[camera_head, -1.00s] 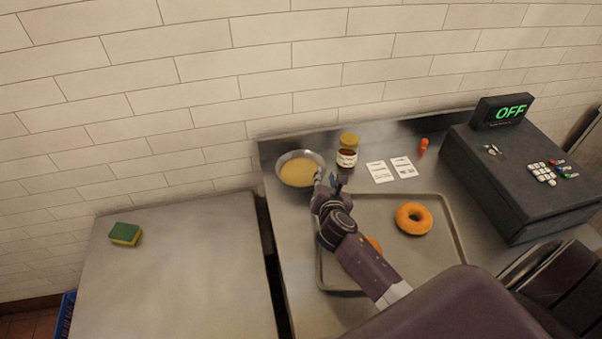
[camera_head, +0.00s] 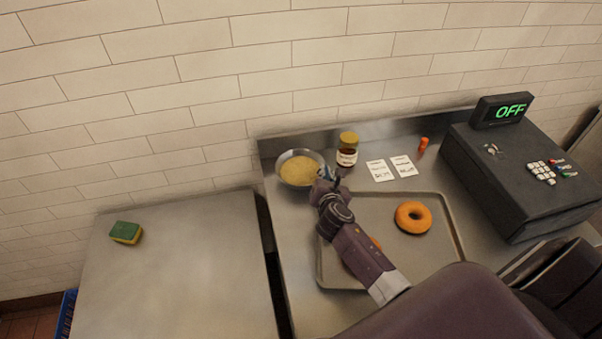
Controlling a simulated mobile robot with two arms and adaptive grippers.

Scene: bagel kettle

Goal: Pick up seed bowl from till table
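The seed bowl (camera_head: 281,172) is a metal bowl with pale yellow seeds, standing at the back left of the metal till table (camera_head: 290,230). My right gripper (camera_head: 327,174) is at the right rim of the bowl, with its fingers close to the rim. The fingers are small and partly hidden by the wrist, so I cannot tell whether they grip the rim. My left gripper does not show.
A tray (camera_head: 452,240) with an orange bagel (camera_head: 413,217) lies under my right arm, which partly hides another bagel. A jar (camera_head: 347,150), two cards (camera_head: 391,168), a small orange bottle (camera_head: 423,146) and the till (camera_head: 520,175) stand near. A sponge (camera_head: 126,232) lies on the left table (camera_head: 185,275).

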